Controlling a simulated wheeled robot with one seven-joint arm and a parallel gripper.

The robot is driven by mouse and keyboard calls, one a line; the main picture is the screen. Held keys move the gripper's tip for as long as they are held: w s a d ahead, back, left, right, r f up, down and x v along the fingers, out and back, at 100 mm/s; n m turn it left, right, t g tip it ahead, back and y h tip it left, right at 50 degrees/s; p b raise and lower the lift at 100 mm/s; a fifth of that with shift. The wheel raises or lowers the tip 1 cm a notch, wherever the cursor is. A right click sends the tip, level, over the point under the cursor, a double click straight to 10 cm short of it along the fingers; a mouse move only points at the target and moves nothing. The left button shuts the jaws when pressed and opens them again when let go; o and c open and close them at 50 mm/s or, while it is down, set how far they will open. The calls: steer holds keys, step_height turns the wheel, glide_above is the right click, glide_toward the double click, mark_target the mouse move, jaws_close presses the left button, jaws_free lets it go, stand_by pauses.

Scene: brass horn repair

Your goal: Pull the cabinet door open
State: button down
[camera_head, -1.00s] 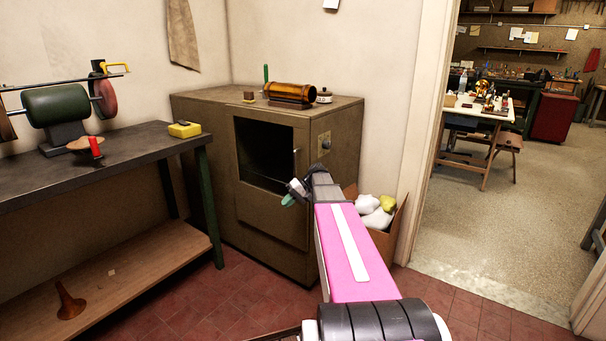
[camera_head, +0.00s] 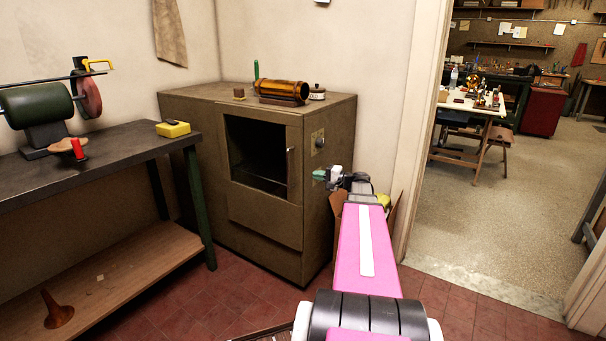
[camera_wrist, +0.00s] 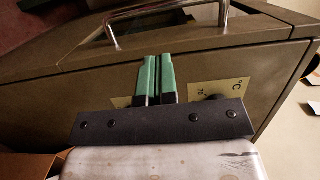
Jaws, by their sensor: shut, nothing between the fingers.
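The cabinet (camera_head: 318,200) is an olive-brown box with a door (camera_head: 264,216) on its front, which looks closed. The door has a dark window (camera_head: 258,155) and an upright metal bar handle (camera_head: 290,164) near its right edge. My gripper (camera_head: 320,174) has green fingers pressed together, empty. It is beside the cabinet's right side in the head view, right of the handle and apart from it. In the wrist view, the shut fingers (camera_wrist: 155,80) lie over the cabinet's side and point toward the handle (camera_wrist: 160,9), with a visible gap.
A round knob (camera_head: 320,143) and a label plate (camera_wrist: 222,92) are on the cabinet's right side. A cardboard box (camera_head: 338,208) stands right of it, partly behind my arm. A dark workbench (camera_head: 110,150) stands to the left. Red tiled floor (camera_head: 235,290) is clear in front.

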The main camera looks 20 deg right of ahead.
mark_target(296, 171)
steer(key=x, duration=0.9)
steer(key=shift+w+a, duration=0.2)
steer(key=shift+a, duration=0.05)
